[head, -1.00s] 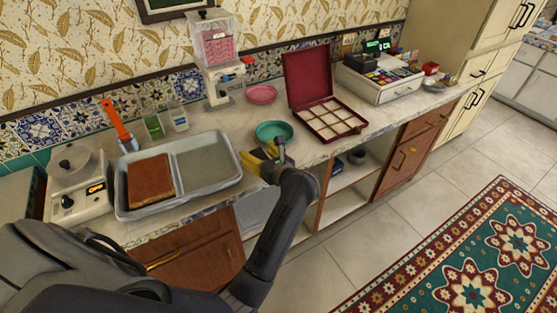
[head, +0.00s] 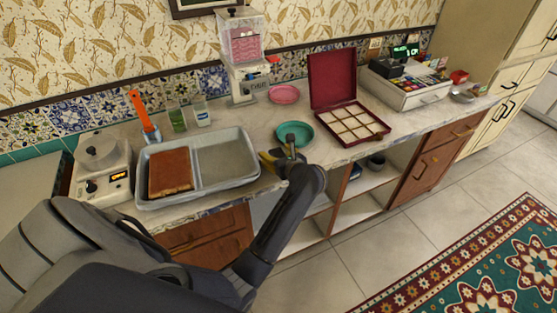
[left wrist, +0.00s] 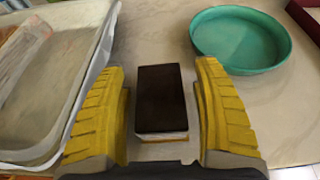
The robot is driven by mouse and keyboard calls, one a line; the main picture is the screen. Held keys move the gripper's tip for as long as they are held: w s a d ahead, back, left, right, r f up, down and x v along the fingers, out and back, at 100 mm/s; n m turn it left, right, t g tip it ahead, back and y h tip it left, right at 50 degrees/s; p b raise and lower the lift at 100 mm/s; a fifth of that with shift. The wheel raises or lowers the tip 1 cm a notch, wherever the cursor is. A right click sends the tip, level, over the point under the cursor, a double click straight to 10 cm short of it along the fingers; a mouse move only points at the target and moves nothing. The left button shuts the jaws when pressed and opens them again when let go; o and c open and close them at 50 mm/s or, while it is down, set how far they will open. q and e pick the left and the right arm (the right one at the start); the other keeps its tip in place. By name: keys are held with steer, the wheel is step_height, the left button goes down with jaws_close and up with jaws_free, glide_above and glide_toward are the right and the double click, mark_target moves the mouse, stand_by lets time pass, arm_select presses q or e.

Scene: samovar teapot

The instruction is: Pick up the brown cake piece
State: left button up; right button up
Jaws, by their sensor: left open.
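The brown cake piece (left wrist: 160,100), a small block with a dark brown top and a paler lower layer, shows in the left wrist view between my left gripper's two yellow fingers. A gap shows on each side of it. My left gripper (left wrist: 159,66) is open around it; I cannot tell how high the fingers are above the counter. In the head view my left gripper (head: 278,160) is at the counter's front edge, between the tray and the teal plate, and the cake piece is hidden there. My right gripper is not in view.
A grey tray (head: 225,160) with a large brown slab (head: 170,172) lies to the left. A teal plate (head: 294,134) is just behind the gripper. An open red box (head: 345,118) with compartments stands to the right. A white appliance (head: 103,165) is at far left.

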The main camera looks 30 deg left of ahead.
arm_select(q)
steer(key=shift+x, duration=0.85)
steer(key=shift+c, duration=0.2)
steer(key=c, duration=1.3)
